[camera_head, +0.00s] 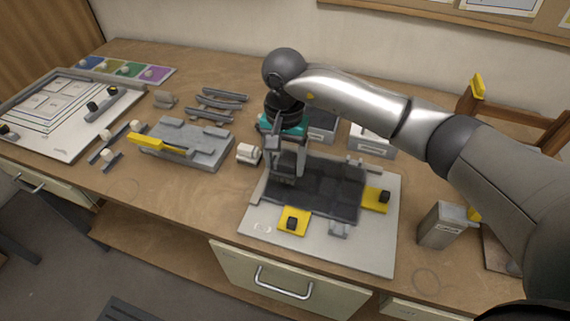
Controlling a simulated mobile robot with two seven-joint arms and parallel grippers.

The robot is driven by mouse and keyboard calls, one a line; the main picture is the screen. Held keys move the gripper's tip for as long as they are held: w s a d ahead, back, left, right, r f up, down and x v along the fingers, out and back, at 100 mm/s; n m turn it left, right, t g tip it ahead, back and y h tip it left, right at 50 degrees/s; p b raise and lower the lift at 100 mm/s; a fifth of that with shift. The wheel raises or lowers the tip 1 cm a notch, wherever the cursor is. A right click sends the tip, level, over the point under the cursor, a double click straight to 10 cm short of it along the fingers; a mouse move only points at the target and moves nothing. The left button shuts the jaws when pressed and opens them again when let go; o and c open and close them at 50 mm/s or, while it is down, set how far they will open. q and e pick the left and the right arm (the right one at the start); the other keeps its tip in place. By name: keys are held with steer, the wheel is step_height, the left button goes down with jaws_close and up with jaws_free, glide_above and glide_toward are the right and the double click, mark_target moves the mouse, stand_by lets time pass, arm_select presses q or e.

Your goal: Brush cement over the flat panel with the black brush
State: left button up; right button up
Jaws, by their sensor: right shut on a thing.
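The flat panel (335,190) is a dark, tiled rectangle lying on a pale board (360,247) on the workbench. My right gripper (286,165) comes down from above at the left part of the panel. It is shut on a dark upright thing, likely the black brush (282,190), which is largely hidden by the fingers. Its lower end is at or just above the panel's left side; I cannot tell whether it touches. Cement is not clearly distinguishable on the dark surface. My left gripper is not in view.
Yellow clamps with black knobs (293,221) (377,199) sit at the board's edges. A grey block with a yellow-handled tool (160,145) lies left, near a white roll (248,153). A grey container (443,226) stands right. A framed drawing board (60,105) is far left.

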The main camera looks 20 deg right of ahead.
steer(key=shift+r+p, duration=0.95)
steer(key=shift+r, duration=1)
